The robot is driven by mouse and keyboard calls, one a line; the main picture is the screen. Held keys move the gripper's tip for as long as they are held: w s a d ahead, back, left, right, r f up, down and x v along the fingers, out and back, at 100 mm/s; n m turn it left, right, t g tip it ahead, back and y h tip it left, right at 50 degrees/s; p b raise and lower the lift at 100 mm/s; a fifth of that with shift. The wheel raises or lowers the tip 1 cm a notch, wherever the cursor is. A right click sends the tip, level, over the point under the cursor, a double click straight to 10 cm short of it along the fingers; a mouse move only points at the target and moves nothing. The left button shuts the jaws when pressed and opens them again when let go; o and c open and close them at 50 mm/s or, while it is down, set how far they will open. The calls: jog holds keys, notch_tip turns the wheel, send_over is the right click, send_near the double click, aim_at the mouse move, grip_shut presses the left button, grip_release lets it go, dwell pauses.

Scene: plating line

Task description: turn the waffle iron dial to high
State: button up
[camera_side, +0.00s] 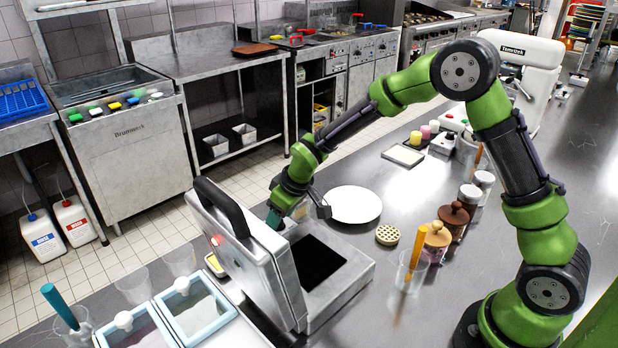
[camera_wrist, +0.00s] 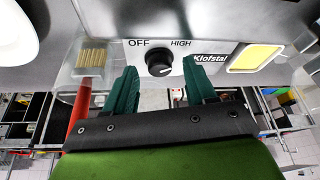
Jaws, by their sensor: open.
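The waffle iron (camera_side: 349,285) is a silver box with its lid (camera_side: 263,265) raised, a black handle on the lid and a dark cooking plate inside. Its front panel with the dial is hidden in the side view. In the wrist view the black dial (camera_wrist: 159,62) sits between the printed words OFF at left and HIGH at right. My gripper (camera_wrist: 161,72) is open, with one teal finger on each side of the dial. I cannot tell whether they touch it. In the side view my gripper (camera_side: 280,212) is at the iron's far side.
A white plate (camera_side: 353,204) lies just behind the iron. A round waffle-like piece (camera_side: 388,235), lidded jars (camera_side: 437,241) and a clear cup (camera_side: 411,272) stand to its right. Blue-rimmed tubs (camera_side: 197,309) stand at left. A red bar (camera_wrist: 80,105) shows beside the left finger.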

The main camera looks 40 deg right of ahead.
jog(key=v, duration=1.6)
jog(key=shift+s, duration=0.2)
jog(key=shift+r, duration=0.1)
